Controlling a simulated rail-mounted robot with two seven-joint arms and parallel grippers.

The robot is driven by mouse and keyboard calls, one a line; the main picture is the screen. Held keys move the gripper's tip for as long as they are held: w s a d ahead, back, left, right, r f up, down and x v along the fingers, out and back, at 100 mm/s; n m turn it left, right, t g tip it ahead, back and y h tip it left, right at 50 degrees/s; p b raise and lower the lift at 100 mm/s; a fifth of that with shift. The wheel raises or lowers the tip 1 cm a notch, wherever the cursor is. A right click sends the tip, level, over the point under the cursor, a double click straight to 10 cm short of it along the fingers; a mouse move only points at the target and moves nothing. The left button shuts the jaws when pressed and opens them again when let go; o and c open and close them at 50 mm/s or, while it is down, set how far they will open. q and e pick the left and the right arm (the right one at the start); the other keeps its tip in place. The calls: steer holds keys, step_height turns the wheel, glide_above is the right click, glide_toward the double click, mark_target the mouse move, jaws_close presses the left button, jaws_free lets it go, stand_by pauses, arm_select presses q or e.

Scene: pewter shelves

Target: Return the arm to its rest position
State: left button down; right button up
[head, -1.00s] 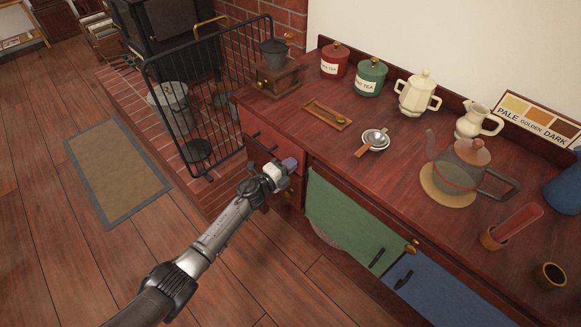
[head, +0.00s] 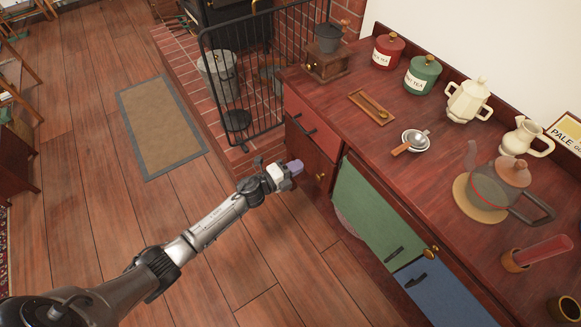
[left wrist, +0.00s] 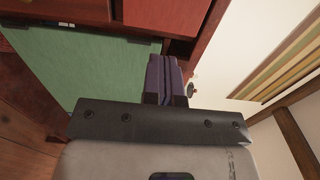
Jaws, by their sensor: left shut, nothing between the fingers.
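My left arm (head: 215,222) reaches in from the lower left in the head view. Its gripper (head: 296,168) is shut and empty, in front of the drawer fronts at the left end of the wooden counter. In the left wrist view the purple fingers (left wrist: 167,78) are pressed together with nothing between them. A green cabinet door (left wrist: 85,70) and a red drawer front (left wrist: 165,14) lie beyond them. My right gripper is not in view.
The counter (head: 350,135) carries a strainer (head: 415,140), a glass teapot (head: 495,188) and canisters. A black fire guard (head: 255,75) stands on the brick hearth. Open wooden floor (head: 90,190) and a mat (head: 160,125) lie to the left.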

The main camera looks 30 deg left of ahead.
arm_select(q)
steer(key=shift+v, duration=1.05)
